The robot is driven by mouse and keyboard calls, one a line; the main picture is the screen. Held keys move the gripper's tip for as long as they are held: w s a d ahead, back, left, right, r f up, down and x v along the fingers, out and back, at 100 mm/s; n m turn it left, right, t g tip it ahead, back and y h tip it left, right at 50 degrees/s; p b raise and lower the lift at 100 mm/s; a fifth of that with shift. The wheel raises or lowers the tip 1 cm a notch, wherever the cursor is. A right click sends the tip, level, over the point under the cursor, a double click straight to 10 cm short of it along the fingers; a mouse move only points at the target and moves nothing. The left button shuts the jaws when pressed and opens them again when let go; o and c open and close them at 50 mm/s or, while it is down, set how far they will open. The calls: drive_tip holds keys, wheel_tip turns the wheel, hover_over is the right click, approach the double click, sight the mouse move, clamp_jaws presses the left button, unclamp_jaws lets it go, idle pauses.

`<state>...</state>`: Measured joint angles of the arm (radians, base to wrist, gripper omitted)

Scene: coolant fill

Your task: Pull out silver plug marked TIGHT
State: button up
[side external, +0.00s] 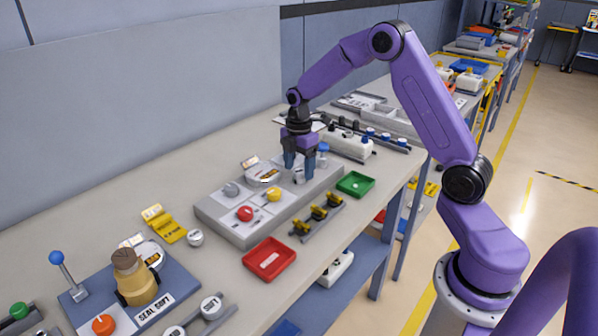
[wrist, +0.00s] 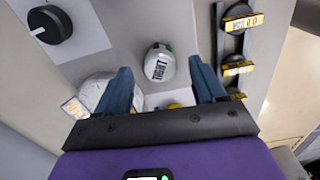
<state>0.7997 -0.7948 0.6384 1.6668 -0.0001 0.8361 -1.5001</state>
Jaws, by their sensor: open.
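The silver plug marked TIGHT (wrist: 159,66) is a round, pale cap with dark lettering and a bit of green at its far edge. It sits on the grey panel block (side external: 235,225). My gripper (side external: 299,172) is open and points down over the far part of this block. In the wrist view, the blue fingers of my gripper (wrist: 160,72) lie to the left and right of the plug, with a visible gap on each side. I cannot tell whether the fingertips are down at the plug's height.
A gauge (side external: 262,174), a red knob (side external: 245,213) and a yellow knob (side external: 273,194) are on the block. A black knob (wrist: 50,25) shows in the wrist view. A green tray (side external: 355,184), a red tray (side external: 269,260) and a yellow-tagged rack (side external: 318,215) lie in front.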

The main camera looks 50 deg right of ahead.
drive_tip(key=shift+f, duration=1.05)
drive_tip(key=c, duration=1.2)
drive_tip(key=o, duration=0.4)
drive_tip(key=shift+c, duration=1.1)
drive_tip(key=shift+r, duration=0.4)
drive_tip(key=shift+r, duration=2.1)
